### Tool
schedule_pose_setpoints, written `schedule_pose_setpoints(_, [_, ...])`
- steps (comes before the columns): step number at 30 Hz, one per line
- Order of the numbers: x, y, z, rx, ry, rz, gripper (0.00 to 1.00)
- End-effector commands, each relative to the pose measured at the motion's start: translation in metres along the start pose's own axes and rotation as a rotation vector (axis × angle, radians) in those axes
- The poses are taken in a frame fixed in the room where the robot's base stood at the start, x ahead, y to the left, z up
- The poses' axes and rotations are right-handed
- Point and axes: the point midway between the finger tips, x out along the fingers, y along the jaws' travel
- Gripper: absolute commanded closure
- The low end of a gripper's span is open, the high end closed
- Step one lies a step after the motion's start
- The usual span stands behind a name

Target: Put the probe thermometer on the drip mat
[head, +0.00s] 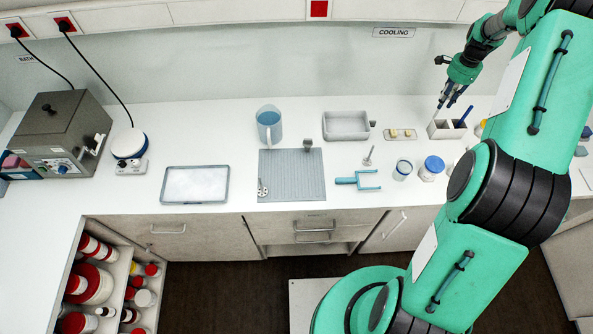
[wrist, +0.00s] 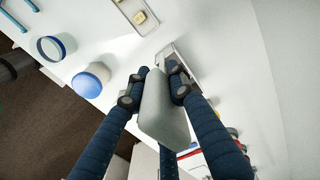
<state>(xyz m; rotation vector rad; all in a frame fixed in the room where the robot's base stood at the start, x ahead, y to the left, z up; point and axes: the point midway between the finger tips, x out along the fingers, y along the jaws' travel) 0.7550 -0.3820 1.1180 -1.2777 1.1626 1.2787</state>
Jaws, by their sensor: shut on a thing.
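The drip mat (head: 292,172) is a grey ribbed rectangle at the front middle of the counter. A small perforated metal piece lies at its left front corner and a small grey block is at its back right edge. My gripper (head: 447,101) is well right of the mat, just above a white two-slot holder (head: 443,131). In the wrist view its dark blue fingers (wrist: 155,85) are shut on a pale grey, rounded body (wrist: 165,112), seemingly the probe thermometer. Its lower end is hidden there. I cannot tell whether it is clear of the holder.
Between holder and mat are a blue-lidded jar (head: 432,168), an open jar (head: 402,170), a light-blue forked tool (head: 358,180) and a small tray (head: 403,134). A jug (head: 269,125) and grey bin (head: 346,126) stand behind.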

Motion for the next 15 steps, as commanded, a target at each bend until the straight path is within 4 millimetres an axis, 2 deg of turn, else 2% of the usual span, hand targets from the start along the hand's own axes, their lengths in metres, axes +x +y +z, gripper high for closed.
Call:
schedule_pose_setpoints(7, [0.002, -0.010, 0.091, -0.174, -0.001, -0.001, 1.00])
schedule_pose_setpoints(15, [0.006, -0.003, 0.202, -0.398, -0.002, -0.001, 1.00])
